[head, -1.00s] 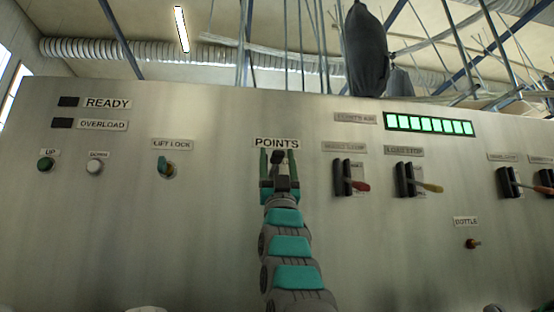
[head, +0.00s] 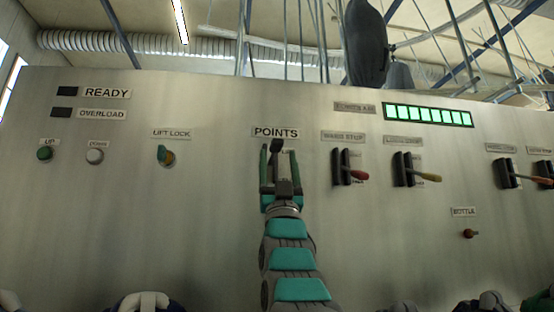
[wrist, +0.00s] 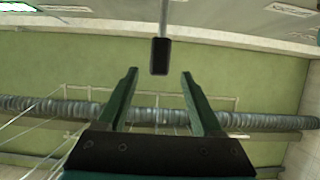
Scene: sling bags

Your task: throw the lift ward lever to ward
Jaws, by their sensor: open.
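My gripper (head: 279,151) is raised in front of the pale metal panel, just under the POINTS label (head: 276,132). Its two green fingers are apart and point upward. In the wrist view, a dark block-shaped handle on a thin stem (wrist: 160,57) stands just beyond the gap between the fingertips (wrist: 159,73), apart from both. In the head view, a dark knob (head: 277,145) shows between the fingertips. The fingers and arm hide most of that lever and its plate. I cannot read a lift ward label. The lift lock switch (head: 165,155) is to the left.
A red-handled lever (head: 350,169) and a yellow-handled lever (head: 415,171) stand to the right, with more levers at the far right. A small bottle switch (head: 471,233) is lower right. Green lights (head: 429,116) glow above. Dark bags (head: 366,45) hang behind the panel.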

